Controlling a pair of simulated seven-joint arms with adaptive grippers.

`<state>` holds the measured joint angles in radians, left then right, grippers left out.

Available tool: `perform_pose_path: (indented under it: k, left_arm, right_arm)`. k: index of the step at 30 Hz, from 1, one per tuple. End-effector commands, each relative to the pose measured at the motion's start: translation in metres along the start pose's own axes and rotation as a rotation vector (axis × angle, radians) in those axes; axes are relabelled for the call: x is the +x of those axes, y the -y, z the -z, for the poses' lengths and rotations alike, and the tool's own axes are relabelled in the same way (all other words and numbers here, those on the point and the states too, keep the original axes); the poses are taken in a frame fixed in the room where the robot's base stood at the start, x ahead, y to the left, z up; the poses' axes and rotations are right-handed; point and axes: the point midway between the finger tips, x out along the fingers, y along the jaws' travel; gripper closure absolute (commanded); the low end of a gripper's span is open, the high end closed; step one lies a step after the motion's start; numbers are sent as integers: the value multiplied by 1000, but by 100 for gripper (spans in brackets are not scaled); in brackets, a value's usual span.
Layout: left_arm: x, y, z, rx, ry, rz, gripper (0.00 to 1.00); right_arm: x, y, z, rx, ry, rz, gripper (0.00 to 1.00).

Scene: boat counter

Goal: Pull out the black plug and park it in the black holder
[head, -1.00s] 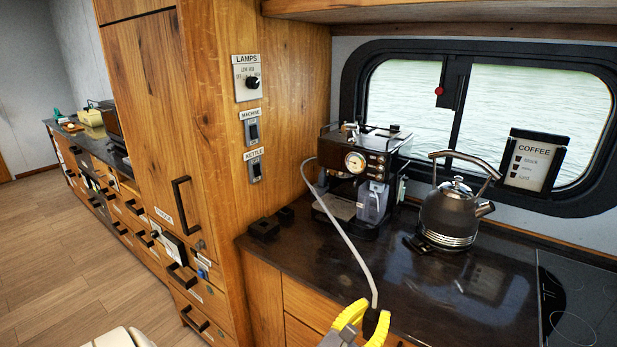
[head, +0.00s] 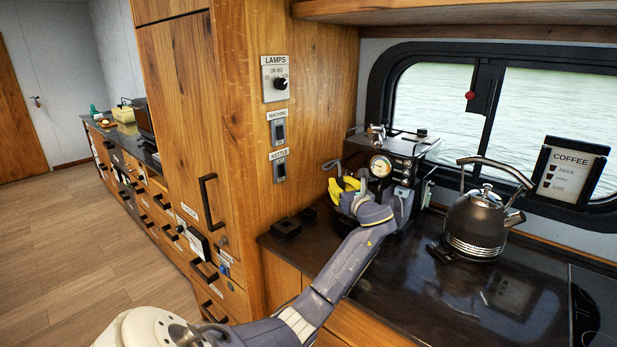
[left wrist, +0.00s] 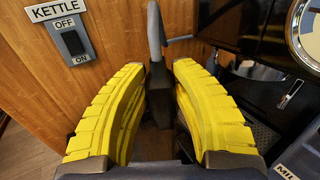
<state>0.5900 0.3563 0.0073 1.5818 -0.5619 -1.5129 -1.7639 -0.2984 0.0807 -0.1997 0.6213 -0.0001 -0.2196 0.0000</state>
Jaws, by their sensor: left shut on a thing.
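My left gripper (head: 345,187) has yellow fingers and is in front of the coffee machine's left side, near the wooden panel. In the left wrist view the gripper (left wrist: 158,80) is shut on the black plug (left wrist: 159,92), which stands between the fingers. A grey cable (left wrist: 156,30) rises from the plug; a bit of the cable (head: 332,165) shows in the head view. The plug itself is hidden there by the gripper. Two low black blocks sit on the counter below: a nearer one (head: 287,228) and a farther one (head: 308,214). I cannot tell which is the holder.
The coffee machine (head: 402,160) stands close on the gripper's right. A kettle (head: 476,222) is farther right on the dark counter (head: 420,285). The wooden panel (head: 325,110) with labelled switches (head: 279,165) rises on the left. The counter's front middle is clear.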

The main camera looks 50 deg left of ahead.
Motion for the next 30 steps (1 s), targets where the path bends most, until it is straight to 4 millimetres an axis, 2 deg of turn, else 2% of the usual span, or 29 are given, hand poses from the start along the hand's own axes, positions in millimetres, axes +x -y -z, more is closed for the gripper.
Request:
perform_pose_path:
  k: [1,6,12,18,30]
  left_arm:
    - [20,-6,-4,0,-2,-63,100]
    - [70,-31,-7,3,-2,-251,100]
    - [103,-51,-2,4,-1,-400,100]
    - [116,-60,5,3,0,-477,100]
    - [119,-63,9,1,3,-508,100]
  right_arm:
    - [0,0,-1,0,1,0,56]
    - [0,-1,-3,0,3,-1,56]
    - [0,0,-3,0,4,0,56]
    - [0,0,-3,-1,4,0,56]
    - [0,3,-2,1,3,3,56]
